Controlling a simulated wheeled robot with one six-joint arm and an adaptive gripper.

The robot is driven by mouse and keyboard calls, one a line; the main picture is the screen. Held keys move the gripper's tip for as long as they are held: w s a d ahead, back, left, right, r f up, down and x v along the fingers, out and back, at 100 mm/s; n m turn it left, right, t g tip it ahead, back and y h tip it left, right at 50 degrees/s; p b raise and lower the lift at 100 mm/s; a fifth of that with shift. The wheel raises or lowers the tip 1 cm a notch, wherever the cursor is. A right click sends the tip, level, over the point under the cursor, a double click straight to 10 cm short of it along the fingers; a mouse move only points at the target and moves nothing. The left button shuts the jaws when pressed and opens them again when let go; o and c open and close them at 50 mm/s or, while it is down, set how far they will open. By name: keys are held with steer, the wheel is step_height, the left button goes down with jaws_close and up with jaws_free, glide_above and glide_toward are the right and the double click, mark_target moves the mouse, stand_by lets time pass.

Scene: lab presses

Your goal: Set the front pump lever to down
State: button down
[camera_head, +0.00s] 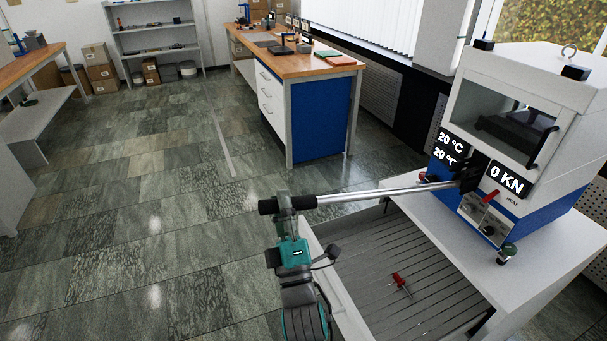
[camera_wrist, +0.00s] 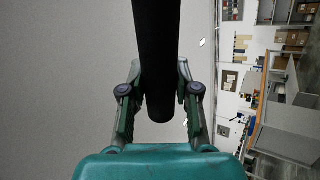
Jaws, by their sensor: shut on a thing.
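The pump lever (camera_head: 375,193) is a long silver rod with a black grip (camera_head: 270,206) at its free end. It sticks out to the left from the press (camera_head: 512,120), close to level in the head view. My gripper (camera_head: 290,217) is shut on the black grip from below. In the wrist view the dark grip (camera_wrist: 157,45) runs between the two fingers of my gripper (camera_wrist: 158,78), its end near the palm. The lever's joint at the press is partly hidden by dark parts beside the displays.
The press stands on a white bench (camera_head: 555,245), its displays reading 20 °C twice and 0 KN. A grey slatted surface (camera_head: 440,300) with a small red valve handle (camera_head: 400,282) lies below the lever. A blue-sided workbench (camera_head: 322,115) stands behind. The floor at left is clear.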

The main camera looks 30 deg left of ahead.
step_height(320, 180, down, 8)
steer(key=n+g+y, duration=0.1)
steer(key=n, duration=0.1)
steer(key=shift+s+a+n+g+y, duration=0.25)
steer(key=shift+s+n+g+y, duration=0.05)
steer(key=shift+n, duration=0.1)
steer(key=c, duration=0.8)
jaws_free()
steer(key=v, duration=1.2)
steer(key=shift+d+f, duration=0.1)
